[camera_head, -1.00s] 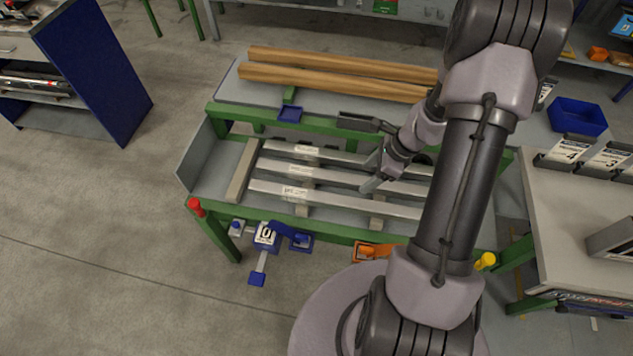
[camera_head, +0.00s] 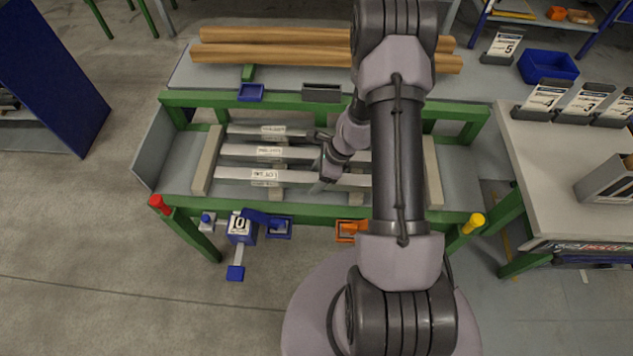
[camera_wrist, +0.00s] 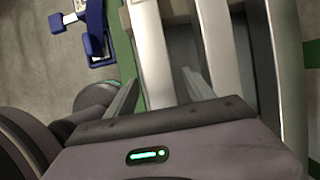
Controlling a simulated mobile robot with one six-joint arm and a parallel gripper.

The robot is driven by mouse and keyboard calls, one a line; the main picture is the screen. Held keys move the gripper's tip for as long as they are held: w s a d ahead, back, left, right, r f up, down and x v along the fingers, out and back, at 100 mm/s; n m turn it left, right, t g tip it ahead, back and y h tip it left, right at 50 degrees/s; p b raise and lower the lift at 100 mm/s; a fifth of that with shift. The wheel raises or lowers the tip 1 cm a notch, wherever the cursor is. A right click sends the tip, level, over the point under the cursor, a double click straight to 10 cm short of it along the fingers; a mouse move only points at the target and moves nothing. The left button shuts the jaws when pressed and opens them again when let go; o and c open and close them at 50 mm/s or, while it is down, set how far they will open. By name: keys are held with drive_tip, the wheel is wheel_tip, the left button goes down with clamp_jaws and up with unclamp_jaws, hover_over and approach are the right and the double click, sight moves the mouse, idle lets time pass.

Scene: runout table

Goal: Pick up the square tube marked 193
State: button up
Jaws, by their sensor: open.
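Three pale grey square tubes lie side by side across the green-framed table: a back tube (camera_head: 300,132), a middle tube (camera_head: 235,151) and a front tube (camera_head: 235,174). Each has a white label near its left part; the numbers are too small to read surely. My gripper (camera_head: 318,186) is open and empty at the front tube, right of its label. In the wrist view, the fingers of my gripper (camera_wrist: 160,80) show on either side of the front tube (camera_wrist: 150,45), with the middle tube (camera_wrist: 216,40) to the right. Finger height over the tube cannot be told.
Wooden beams (camera_head: 270,35) lie on the back shelf, with a blue tray (camera_head: 250,92) and a dark grey tray (camera_head: 321,92) before them. A blue clamp-like fixture (camera_head: 243,228) marked 10 hangs at the front. Number cards (camera_head: 545,95) stand on the right bench.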

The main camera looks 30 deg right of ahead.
clamp_jaws()
idle(1.3)
